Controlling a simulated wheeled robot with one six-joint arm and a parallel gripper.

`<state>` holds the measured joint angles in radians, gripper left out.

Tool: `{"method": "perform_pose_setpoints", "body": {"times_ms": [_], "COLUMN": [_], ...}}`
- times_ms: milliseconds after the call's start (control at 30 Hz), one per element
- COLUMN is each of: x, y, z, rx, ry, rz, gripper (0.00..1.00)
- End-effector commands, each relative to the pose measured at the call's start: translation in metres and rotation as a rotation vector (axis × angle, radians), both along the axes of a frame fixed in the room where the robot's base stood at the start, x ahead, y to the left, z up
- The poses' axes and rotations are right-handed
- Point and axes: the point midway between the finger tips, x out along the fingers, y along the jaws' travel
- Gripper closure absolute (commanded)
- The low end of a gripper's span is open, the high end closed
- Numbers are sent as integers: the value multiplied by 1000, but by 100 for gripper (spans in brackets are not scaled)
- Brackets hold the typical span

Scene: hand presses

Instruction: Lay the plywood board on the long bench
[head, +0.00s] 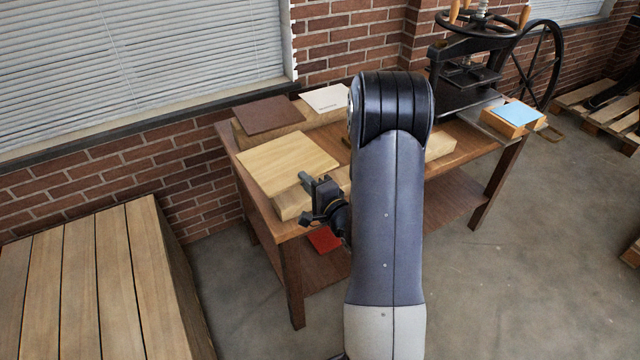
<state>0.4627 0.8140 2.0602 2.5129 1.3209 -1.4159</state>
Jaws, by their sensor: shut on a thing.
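The plywood board (287,162) is a flat, pale, square sheet. It lies level over a thick timber rail (291,203) on the dark brown table; I cannot tell whether it touches the rail or is just above it. My gripper (306,181) is at the board's near right edge and is shut on it. My arm hides part of the table behind. A long slatted wooden bench (82,270) fills the lower left, and its top is bare in view.
The brown table (460,150) carries a dark brown board (268,115), a white sheet (325,98) and a black hand press (465,75). A blue-topped block (516,114) is at the right end. A red item (324,239) lies on the lower shelf. Floor separates bench and table.

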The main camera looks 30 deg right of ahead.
Motion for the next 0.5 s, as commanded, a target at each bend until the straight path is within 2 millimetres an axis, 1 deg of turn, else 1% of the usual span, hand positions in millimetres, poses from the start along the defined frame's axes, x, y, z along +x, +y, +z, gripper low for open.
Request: {"method": "perform_pose_setpoints", "body": {"times_ms": [33, 100, 200, 333, 500], "x": [-4, -8, -15, -20, -21], "y": [-19, -38, -58, -72, -75], "z": [-1, -4, -8, -11, -15], "rx": [0, -1, 0, 0, -1], "ry": [4, 9, 16, 20, 21], "rz": [-31, -58, -88, -107, -111], "gripper": [100, 100, 100, 100, 100]}}
